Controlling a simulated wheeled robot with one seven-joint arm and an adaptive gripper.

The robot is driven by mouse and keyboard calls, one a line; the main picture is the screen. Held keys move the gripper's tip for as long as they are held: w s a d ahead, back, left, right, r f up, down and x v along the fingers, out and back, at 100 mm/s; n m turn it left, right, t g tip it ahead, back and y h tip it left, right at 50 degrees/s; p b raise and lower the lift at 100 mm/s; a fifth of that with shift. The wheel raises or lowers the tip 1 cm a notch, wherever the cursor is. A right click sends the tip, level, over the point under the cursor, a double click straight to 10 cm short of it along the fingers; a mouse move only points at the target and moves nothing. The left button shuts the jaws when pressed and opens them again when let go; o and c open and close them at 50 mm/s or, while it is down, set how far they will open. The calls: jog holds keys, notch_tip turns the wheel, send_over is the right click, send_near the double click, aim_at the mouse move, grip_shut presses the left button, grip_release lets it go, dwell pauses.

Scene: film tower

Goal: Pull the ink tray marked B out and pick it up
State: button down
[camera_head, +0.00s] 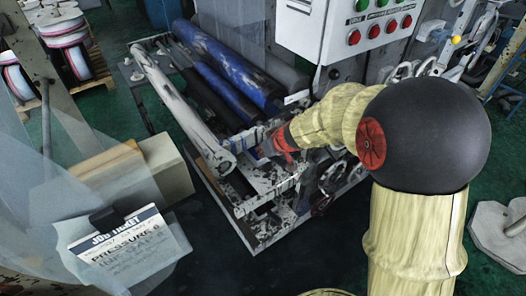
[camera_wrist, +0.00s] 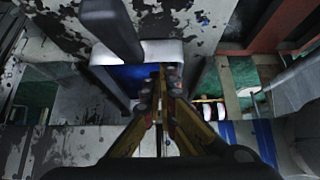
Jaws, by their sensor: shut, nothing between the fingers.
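My gripper (camera_head: 270,148) reaches in among the frame parts of the press, below the rollers. In the wrist view my gripper (camera_wrist: 163,72) has its yellow fingers drawn together at the tips, with nothing visible between them. Just ahead of the tips is a box-like part with a pale rim and blue inside (camera_wrist: 128,76); it may be an ink tray. No letter B is readable in either view, so I cannot tell which tray it is. Whether the fingertips touch this part is unclear. In the head view my wrist covers much of that spot.
A long pale roller (camera_head: 180,98) and blue rollers (camera_head: 235,70) lie above and behind. A control box (camera_head: 345,30) with red buttons hangs over the press. A clipboard with a job ticket (camera_head: 125,250) and a cardboard box (camera_head: 165,168) are at left. Green floor (camera_head: 150,110) shows beside the press.

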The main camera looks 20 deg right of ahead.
jog(key=s+b, duration=0.1)
jog(key=s, duration=0.1)
jog(key=s+d+b, duration=0.1)
jog(key=s+b, duration=0.1)
jog(key=s, duration=0.1)
jog(key=s+d+b, duration=0.1)
jog(key=s+b, duration=0.1)
jog(key=shift+s+d+f, duration=0.1)
jog(key=shift+s+d, duration=0.15)
jog(key=shift+s, duration=0.05)
dwell(0.3)
